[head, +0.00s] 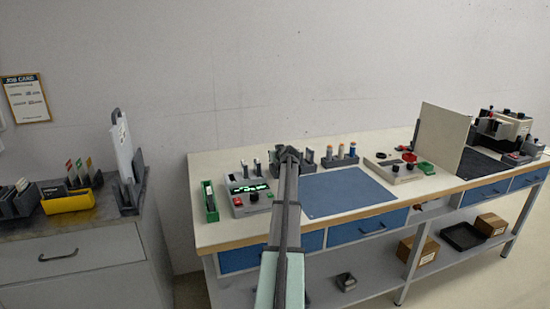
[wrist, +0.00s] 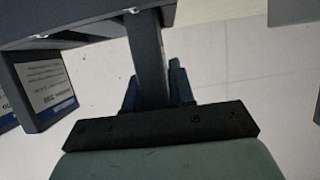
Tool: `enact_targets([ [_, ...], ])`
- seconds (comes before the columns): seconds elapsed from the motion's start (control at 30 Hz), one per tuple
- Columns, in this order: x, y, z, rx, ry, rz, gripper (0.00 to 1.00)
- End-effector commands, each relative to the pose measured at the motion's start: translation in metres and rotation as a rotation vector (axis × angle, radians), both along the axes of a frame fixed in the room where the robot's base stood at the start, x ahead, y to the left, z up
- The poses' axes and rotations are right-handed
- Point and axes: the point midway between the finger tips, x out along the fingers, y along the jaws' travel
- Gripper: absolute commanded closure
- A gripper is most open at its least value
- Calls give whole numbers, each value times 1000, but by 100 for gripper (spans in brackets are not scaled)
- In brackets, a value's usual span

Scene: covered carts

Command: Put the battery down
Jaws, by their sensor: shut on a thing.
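My gripper (wrist: 158,88) is at the bottom middle of the wrist view, its fingers shut on either side of a dark grey upright piece. I take this piece to be part of the battery (wrist: 148,45); its full shape is unclear. In the head view my gripper (head: 288,154) is at the far end of my arm, over the back of the long workbench. The arm and gripper hide most of what is there, so I cannot tell whether the held thing touches anything.
The long workbench (head: 225,165) carries a blue mat (head: 340,192), mostly clear. A device with a green display (head: 248,196) and a green holder (head: 211,205) stand left of the arm. A beige upright panel (head: 440,138) stands to the right. A grey cabinet (head: 75,250) is at left.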

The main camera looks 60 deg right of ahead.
Motion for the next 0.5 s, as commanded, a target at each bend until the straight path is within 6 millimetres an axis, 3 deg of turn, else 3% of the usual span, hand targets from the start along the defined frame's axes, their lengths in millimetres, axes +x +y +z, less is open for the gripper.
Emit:
enact_targets([
  [0.47,0,0,-10,0,0,0,100],
  [0.5,0,0,-10,0,0,0,73],
])
